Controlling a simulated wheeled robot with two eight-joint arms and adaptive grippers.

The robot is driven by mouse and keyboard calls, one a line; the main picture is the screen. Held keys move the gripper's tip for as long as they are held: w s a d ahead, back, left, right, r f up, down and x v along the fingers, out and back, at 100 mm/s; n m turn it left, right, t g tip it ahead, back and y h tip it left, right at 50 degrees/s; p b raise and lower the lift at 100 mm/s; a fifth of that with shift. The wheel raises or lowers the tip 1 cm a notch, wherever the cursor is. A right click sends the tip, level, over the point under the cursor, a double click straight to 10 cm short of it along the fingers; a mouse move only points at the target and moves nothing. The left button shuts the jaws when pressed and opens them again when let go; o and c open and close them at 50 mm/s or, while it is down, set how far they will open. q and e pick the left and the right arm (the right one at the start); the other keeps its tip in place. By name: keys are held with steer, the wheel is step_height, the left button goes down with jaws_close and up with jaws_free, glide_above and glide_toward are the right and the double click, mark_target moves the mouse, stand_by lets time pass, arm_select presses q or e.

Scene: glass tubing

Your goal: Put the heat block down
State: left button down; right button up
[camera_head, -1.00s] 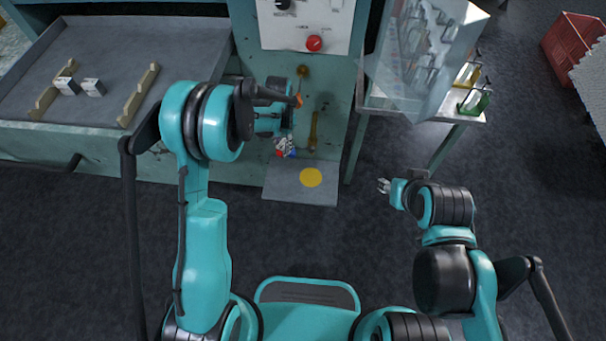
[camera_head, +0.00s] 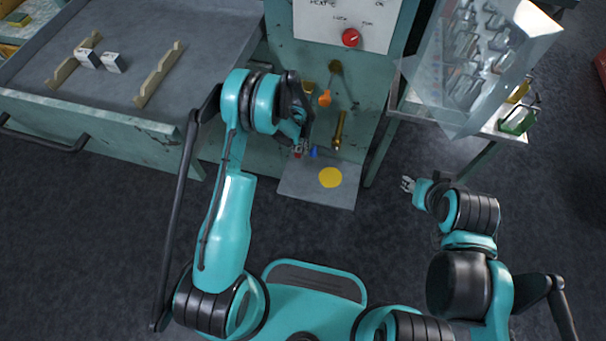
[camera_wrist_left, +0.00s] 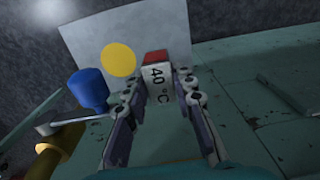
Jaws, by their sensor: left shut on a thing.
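A blue knob (camera_wrist_left: 88,88) is close left of my left fingers. An orange knob (camera_head: 325,98) and a brass rod (camera_head: 339,130) are on the cabinet front. A bench (camera_head: 30,75) with two small blocks is at left. A glassware case (camera_head: 480,65) stands at right.

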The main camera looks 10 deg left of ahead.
arm_select(q)
step_height(320, 180, down, 20)
steer(key=b, duration=0.6)
steer(key=shift+w, duration=0.1)
steer(key=shift+r, duration=0.1)
steer(key=c, duration=1.3)
jaws_free()
steer(key=shift+o, duration=0.2)
step_height(320, 180, up, 12)
steer(key=p, duration=0.4)
